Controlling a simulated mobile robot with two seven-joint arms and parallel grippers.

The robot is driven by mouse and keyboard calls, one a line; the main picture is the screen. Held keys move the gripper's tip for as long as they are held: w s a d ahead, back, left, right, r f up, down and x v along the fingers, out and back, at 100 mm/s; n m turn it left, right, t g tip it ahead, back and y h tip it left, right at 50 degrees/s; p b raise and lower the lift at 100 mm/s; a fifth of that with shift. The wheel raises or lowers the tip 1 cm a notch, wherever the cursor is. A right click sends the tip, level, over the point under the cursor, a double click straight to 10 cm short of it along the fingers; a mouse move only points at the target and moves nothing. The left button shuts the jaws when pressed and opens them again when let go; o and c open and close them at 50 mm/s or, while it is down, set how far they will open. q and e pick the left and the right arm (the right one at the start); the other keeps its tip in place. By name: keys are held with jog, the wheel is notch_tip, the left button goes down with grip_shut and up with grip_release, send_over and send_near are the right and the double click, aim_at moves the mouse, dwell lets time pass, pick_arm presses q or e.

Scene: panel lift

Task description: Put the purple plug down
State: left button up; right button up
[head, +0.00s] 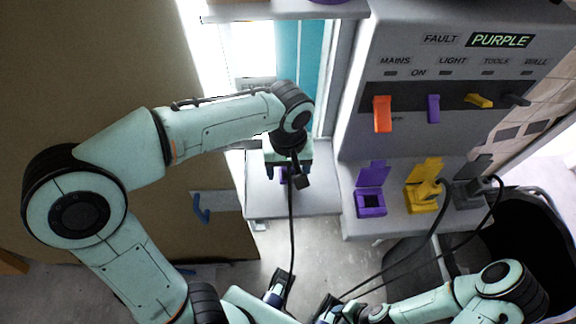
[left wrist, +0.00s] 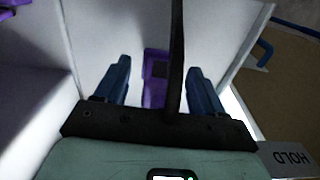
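The purple plug (head: 284,175) is at the light grey ledge (head: 262,204) left of the socket panel, mostly hidden by my left gripper (head: 289,172) in the head view. In the left wrist view, the plug (left wrist: 155,78) lies between the two blue fingers of my left gripper (left wrist: 159,83), with a gap on each side. The fingers are open. A black cable runs from the plug area down toward the floor and crosses in front of the plug. My right arm (head: 430,305) is low at the right; its fingertips cannot be made out clearly.
The panel has an open, empty purple socket (head: 371,205), plus yellow (head: 423,190) and grey (head: 470,188) sockets with cables. Above are coloured switches and a display (head: 501,40) reading PURPLE. A black bin (head: 535,215) stands at right. A brown board (head: 90,90) fills the left.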

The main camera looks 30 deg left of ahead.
pick_arm(q)
jog(key=shift+r+p, duration=0.8)
jog(key=shift+r, duration=3.15)
